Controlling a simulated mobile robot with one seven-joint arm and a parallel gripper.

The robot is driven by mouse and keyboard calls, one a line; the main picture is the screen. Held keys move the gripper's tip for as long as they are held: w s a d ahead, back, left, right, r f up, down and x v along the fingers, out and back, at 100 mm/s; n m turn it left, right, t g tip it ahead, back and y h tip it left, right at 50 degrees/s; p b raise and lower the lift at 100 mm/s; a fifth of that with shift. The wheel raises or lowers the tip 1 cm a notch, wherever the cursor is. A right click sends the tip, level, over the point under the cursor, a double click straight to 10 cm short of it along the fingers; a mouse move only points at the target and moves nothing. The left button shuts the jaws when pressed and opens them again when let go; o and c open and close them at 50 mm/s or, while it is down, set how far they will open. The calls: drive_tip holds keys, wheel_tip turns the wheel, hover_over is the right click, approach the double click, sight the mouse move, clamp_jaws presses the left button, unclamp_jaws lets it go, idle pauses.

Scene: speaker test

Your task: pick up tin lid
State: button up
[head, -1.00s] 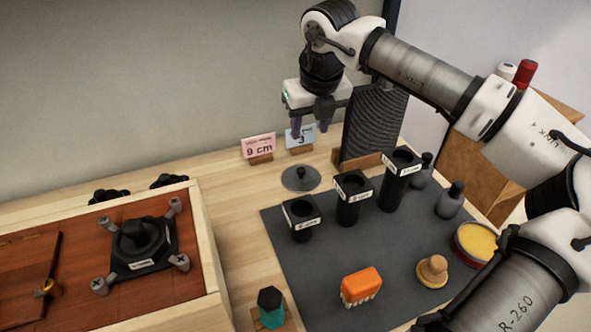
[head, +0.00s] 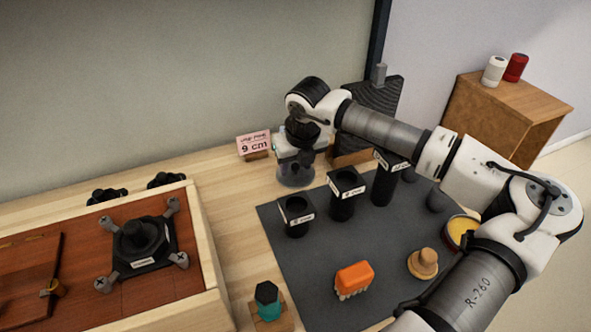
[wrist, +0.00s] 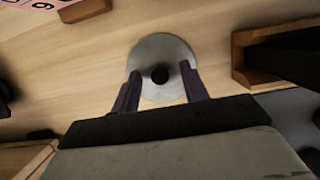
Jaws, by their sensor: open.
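The tin lid (wrist: 160,50) is a round grey disc with a small black knob, flat on the wooden table. In the head view the lid (head: 296,181) is partly hidden by my gripper (head: 296,160). In the wrist view my gripper (wrist: 160,78) is open, its two dark purple fingers over the lid, one on each side of the knob. I cannot tell how far the fingertips are above the lid. Nothing is held between them.
A pink "9 cm" card (head: 254,145) stands left of the lid. Several black cups, one of them here (head: 296,215), stand on the dark mat (head: 305,270) close by. A round tin with yellow contents (head: 461,231) sits at right. A wooden-framed box (head: 208,240) is at left.

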sight(298, 167)
drive_tip(key=shift+c, duration=0.5)
clamp_jaws()
drive_tip(key=shift+r, duration=0.1)
wheel_tip(298, 167, up, 20)
drive_tip(key=b, duration=0.1)
drive_tip(key=shift+s+d, duration=0.15)
idle(0.3)
